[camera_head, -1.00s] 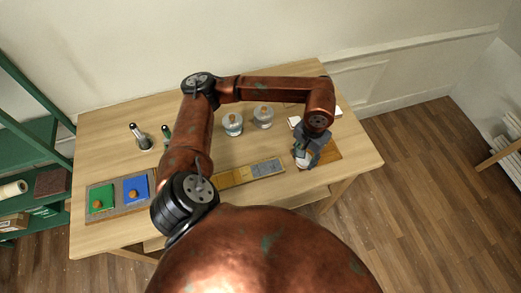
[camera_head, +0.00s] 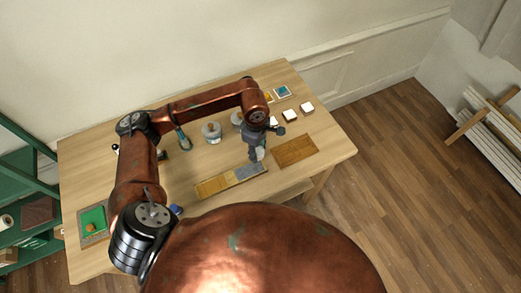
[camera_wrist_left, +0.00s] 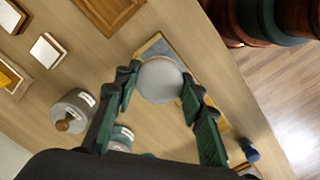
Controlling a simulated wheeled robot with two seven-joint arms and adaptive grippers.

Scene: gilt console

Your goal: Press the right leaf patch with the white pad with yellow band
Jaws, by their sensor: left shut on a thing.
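My left gripper (camera_head: 259,150) is shut on a round white pad (camera_wrist_left: 160,80), held between its green fingers in the left wrist view. The pad's pale underside also shows in the head view (camera_head: 260,155). A yellow band on it cannot be made out. Below lies a long strip, gold at its left part (camera_head: 213,186) and grey-blue at its right part, the right leaf patch (camera_head: 249,171). The pad is over or close to the grey-blue end; whether it touches cannot be told. The pad hides part of the strip in the wrist view. My right gripper is not in view.
A brown wooden board (camera_head: 300,148) lies right of the strip. White blocks (camera_head: 291,116) and small yellow and teal trays (camera_head: 283,92) stand behind it. Lidded jars (camera_head: 211,131) stand behind the strip. A green tray (camera_head: 93,220) is at the left. A green shelf (camera_head: 25,170) stands beyond the table.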

